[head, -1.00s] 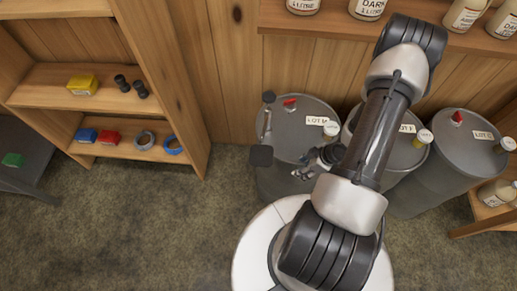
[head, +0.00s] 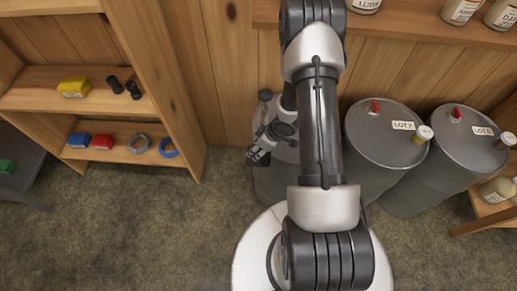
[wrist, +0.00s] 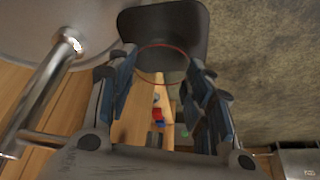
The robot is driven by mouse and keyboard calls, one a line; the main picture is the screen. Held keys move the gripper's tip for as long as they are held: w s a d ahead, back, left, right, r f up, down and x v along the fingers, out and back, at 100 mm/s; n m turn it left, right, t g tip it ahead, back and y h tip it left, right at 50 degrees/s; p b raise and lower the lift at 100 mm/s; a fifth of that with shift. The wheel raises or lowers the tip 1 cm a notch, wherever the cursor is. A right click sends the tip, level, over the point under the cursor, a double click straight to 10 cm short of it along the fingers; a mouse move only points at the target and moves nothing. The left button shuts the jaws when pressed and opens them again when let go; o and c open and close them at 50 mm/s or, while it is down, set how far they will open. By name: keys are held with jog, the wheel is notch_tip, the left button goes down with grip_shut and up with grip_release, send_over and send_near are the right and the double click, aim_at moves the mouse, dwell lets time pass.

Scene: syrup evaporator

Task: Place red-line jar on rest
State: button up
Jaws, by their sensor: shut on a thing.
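My gripper (wrist: 160,75) is shut on a clear jar, whose red line (wrist: 163,84) shows as a thin ring between the fingers in the wrist view. The jar's glass is hard to make out. A dark square plate with rounded corners, likely the rest (wrist: 185,18), lies beyond the jar in the wrist view, beside a metal pipe (wrist: 45,85). The jar overlaps the plate's near part; I cannot tell whether they touch. In the head view my gripper (head: 257,156) is beside the left drum and covers the plate.
Grey drums (head: 385,135) with red-handled tops stand at right; my arm hides much of the left one. A wall shelf (head: 430,30) holds bottles. A wooden shelf unit (head: 180,110) with small coloured items stands at left. The carpet between is clear.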

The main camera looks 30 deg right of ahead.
jog(key=shift+s+d+f, duration=0.1)
jog(key=shift+f, duration=0.25)
jog(key=o, duration=1.1)
